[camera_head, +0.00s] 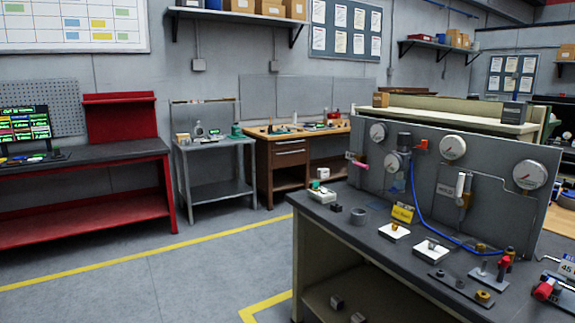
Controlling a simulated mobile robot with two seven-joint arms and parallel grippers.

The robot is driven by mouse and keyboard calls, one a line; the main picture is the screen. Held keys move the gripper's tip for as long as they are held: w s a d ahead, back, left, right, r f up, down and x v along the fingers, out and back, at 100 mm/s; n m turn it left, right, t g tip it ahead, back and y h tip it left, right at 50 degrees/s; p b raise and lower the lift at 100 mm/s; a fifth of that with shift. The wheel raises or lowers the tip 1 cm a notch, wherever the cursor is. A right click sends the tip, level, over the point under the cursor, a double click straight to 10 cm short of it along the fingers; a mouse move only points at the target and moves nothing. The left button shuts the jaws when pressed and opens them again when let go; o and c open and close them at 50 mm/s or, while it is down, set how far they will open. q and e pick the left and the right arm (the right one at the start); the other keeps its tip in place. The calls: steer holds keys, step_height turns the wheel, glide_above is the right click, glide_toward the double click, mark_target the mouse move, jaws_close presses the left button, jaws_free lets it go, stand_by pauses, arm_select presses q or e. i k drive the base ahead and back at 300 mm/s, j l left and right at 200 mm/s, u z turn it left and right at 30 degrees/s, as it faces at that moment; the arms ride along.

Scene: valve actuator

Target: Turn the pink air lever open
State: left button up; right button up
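The pink lever (360,164) is a small bar near the left edge of the upright grey panel (505,205). Neither of my grippers shows in the head view.
A blue hose (417,205) hangs across the panel. Open floor (190,270) lies left of the bench. A red bench (90,220) stands far left.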

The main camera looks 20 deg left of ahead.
mark_target(353, 161)
steer(key=u, duration=0.35)
steer(key=i+j+z, duration=0.1)
steer(key=z, duration=0.45)
steer(key=i+j+z, duration=0.2)
steer(key=j+z, duration=0.2)
steer(key=j, duration=0.2)
steer(key=i+j+z, duration=0.3)
steer(key=j, duration=0.65)
steer(key=i+j+z, duration=0.1)
steer(key=j, duration=0.6)
steer(key=i+j, duration=0.1)
steer(key=j, duration=0.65)
steer(key=i+z, duration=0.05)
